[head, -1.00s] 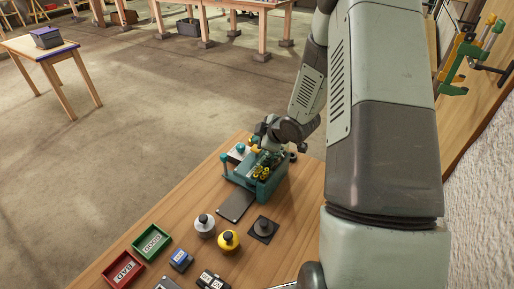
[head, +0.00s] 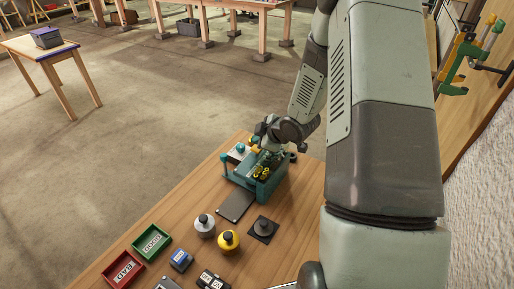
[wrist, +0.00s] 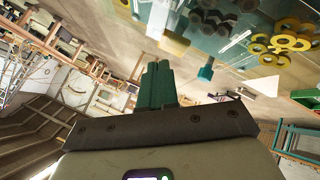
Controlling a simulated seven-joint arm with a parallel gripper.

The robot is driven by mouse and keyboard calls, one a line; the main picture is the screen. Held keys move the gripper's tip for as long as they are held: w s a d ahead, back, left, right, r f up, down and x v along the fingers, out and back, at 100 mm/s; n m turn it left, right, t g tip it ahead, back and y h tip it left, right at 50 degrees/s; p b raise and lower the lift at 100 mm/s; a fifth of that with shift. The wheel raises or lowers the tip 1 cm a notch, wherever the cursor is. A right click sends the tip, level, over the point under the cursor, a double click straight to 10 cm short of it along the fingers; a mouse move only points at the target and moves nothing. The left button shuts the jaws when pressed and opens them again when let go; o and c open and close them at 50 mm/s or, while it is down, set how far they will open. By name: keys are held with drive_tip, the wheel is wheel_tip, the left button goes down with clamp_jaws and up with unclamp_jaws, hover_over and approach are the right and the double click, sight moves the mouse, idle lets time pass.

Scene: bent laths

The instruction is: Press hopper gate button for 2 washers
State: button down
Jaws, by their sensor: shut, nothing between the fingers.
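The teal hopper (head: 266,190) stands at the far end of the wooden bench in the head view, with yellow washers in it.
A dark flat plate (head: 235,205) lies in front of the hopper. A grey-white knobbed pot (head: 204,227), a yellow one (head: 228,242) and a dark square base (head: 263,230) stand nearer. Green (head: 152,243) and red (head: 123,270) trays sit at the bench's left edge.

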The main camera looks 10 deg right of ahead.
drive_tip(key=shift+f, duration=0.15)
drive_tip(key=shift+f, duration=0.3)
drive_tip(key=shift+f, duration=0.75)
idle(1.0)
drive_tip(key=shift+r, duration=1.2)
drive_tip(key=shift+r, duration=2.5)
